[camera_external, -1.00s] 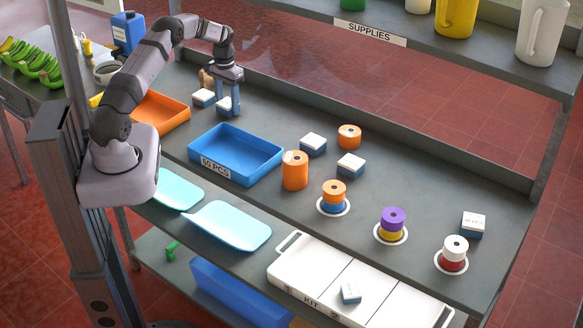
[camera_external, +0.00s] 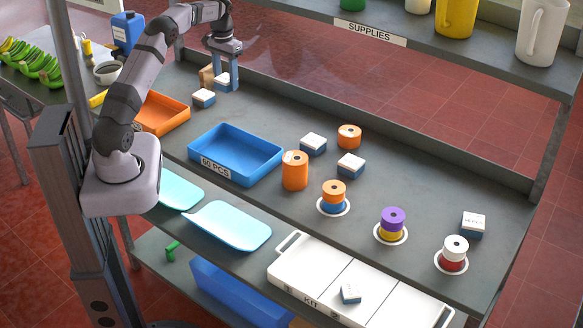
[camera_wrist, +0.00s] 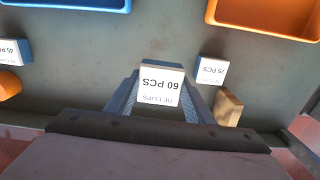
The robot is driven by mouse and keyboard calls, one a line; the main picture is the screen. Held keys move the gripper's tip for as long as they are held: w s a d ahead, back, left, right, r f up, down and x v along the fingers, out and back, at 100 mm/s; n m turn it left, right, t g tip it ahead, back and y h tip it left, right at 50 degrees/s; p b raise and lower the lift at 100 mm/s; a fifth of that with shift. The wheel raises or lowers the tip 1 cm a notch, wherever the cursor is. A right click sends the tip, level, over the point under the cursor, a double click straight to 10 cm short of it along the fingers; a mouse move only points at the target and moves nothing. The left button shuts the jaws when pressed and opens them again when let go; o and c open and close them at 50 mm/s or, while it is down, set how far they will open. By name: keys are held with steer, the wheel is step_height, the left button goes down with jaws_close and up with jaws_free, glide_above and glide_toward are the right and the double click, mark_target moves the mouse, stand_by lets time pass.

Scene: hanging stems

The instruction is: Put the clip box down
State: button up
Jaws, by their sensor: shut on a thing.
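The clip box (camera_wrist: 160,85), with a white top marked "60 PCS" and blue sides, is between the fingers of my gripper (camera_wrist: 158,98) in the wrist view. In the external view my gripper (camera_external: 226,78) is at the back left of the bench, pointing down, shut on the clip box (camera_external: 222,79). I cannot tell whether the box touches the bench top (camera_external: 265,120).
A similar box marked "75 PCS" (camera_wrist: 212,70) and a wooden block (camera_wrist: 228,107) stand close beside the held box. An orange tray (camera_external: 160,113) and a blue tray (camera_external: 235,153) are nearer the front. Bench between the trays and back edge is mostly clear.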

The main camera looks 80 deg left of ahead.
steer(key=w+d+m+p, duration=0.2)
steer(key=w+d, duration=0.8)
steer(key=d, duration=0.3)
steer(key=m+b, duration=0.2)
steer(key=m, duration=0.4)
glide_above(262, 200)
step_height(262, 200, down, 9)
steer(key=shift+w+r, duration=0.1)
steer(key=shift+r, duration=0.1)
steer(key=shift+f+m, duration=0.3)
steer(key=shift+a+r, duration=0.1)
